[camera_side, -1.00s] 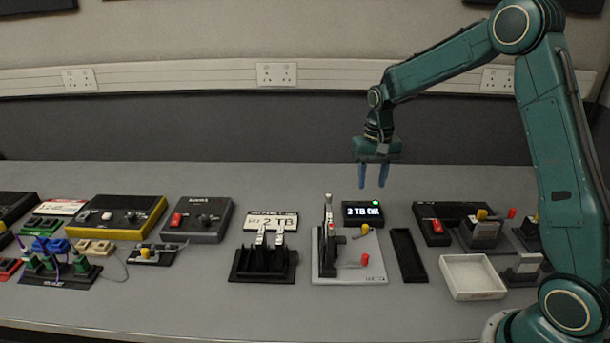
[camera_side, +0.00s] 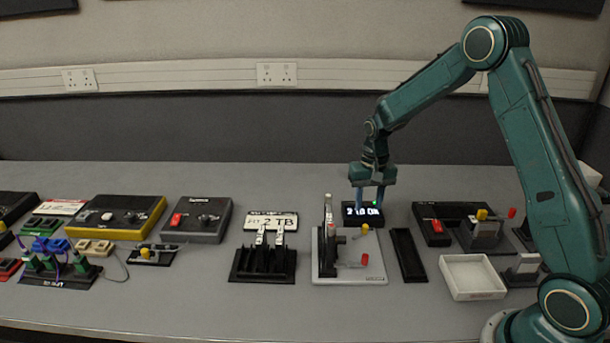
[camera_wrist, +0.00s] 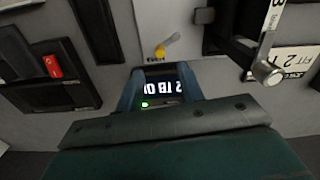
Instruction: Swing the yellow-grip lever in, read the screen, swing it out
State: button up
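The yellow-grip lever (camera_side: 365,229) sits at the back of a pale plate (camera_side: 374,244); its yellow end points toward the screen in the wrist view (camera_wrist: 160,52). The small black screen box (camera_side: 362,222) stands just behind the plate. My gripper (camera_side: 369,201) is open and empty, pointing down over the screen. In the wrist view its fingers (camera_wrist: 160,84) are spread either side of the screen, apart from the lever.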

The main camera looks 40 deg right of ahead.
aim_at(365, 225)
notch_tip(365, 225, down, 8)
jog(key=shift+r, duration=0.15)
dwell(0.3)
grip_shut()
